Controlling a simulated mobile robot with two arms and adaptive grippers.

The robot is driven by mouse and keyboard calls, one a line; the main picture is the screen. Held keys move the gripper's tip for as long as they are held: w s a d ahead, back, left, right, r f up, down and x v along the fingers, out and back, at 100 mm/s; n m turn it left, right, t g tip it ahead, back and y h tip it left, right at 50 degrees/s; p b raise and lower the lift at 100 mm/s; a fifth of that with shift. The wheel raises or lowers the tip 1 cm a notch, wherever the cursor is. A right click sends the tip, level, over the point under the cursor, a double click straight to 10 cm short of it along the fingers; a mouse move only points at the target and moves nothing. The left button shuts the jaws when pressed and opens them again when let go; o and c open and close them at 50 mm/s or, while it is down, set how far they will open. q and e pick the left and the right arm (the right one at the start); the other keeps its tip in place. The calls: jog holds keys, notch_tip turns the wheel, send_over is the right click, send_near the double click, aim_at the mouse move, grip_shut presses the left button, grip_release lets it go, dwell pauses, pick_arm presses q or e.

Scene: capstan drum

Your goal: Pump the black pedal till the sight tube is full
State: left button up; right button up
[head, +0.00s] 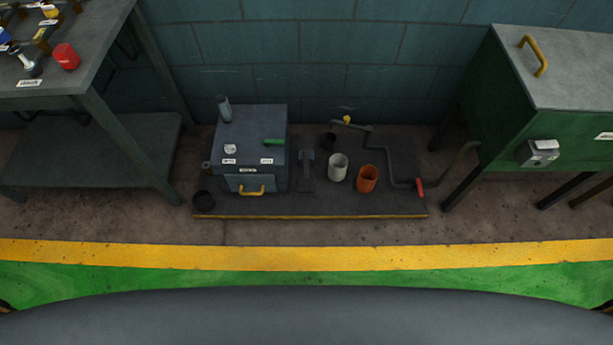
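A black pedal (306,170) stands on the low dark platform, just right of a blue-grey box (249,140). It looks narrow, with a raised part at its far end. A short grey-blue tube (224,109) rises from the far left corner of the box top; it may be the sight tube, but it is too small to show any level inside. A green handle (274,141) and a small white dial-like piece (230,149) are on the box top. A yellow handle (252,191) is on its front.
The platform (330,209) also carries a white cup (338,166), an orange cup (367,178) and a bent crank rod (392,170) with a red grip. A workbench (60,90) stands left and a green cabinet (550,95) right. The floor before the platform is clear.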

pick_arm(q)
grip_shut()
jog(key=shift+w, duration=0.1)
dwell(0.9)
